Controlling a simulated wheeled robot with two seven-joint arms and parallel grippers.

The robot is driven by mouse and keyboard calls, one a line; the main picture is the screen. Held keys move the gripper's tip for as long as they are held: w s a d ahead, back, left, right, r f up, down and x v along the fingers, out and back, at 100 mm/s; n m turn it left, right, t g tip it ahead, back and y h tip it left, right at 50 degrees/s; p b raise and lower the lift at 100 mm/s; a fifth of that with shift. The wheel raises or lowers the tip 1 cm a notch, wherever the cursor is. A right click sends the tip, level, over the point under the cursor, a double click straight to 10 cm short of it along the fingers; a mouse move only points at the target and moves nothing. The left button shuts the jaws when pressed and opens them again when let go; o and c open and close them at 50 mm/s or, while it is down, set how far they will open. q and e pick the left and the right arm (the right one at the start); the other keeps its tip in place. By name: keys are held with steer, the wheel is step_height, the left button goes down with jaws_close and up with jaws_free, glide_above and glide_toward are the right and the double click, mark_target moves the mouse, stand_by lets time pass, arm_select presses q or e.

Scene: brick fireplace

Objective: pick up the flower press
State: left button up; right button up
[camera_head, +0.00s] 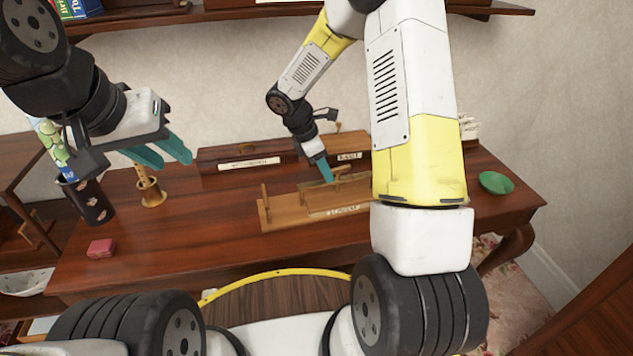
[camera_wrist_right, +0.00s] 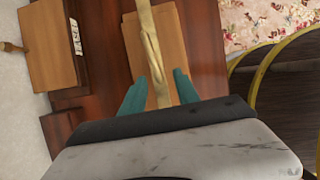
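A light-brown wooden object with upright posts and a crossbar, which I take for the flower press (camera_head: 291,212), lies on the desk's middle right. Its label is too small to read. It also shows in the right wrist view (camera_wrist_right: 166,30), with a pale bar over the board. My right gripper (camera_head: 327,171) is low over it, fingers pointing down. In the wrist view, the teal fingers (camera_wrist_right: 160,92) stand apart on either side of the pale bar; contact cannot be told. My left gripper (camera_head: 163,151) is open and empty above the desk's left part.
The desk (camera_head: 180,245) also bears a dark wooden box (camera_head: 240,157) at the back, a brass holder (camera_head: 151,191), a dark cup (camera_head: 88,203), a red block (camera_head: 101,248) and a green bowl (camera_head: 496,183). The desk's front middle is clear. My right arm hides part of the right side.

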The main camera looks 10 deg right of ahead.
steer(key=shift+x, duration=0.9)
jaws_close()
steer(key=shift+r, duration=0.1)
stand_by(0.6)
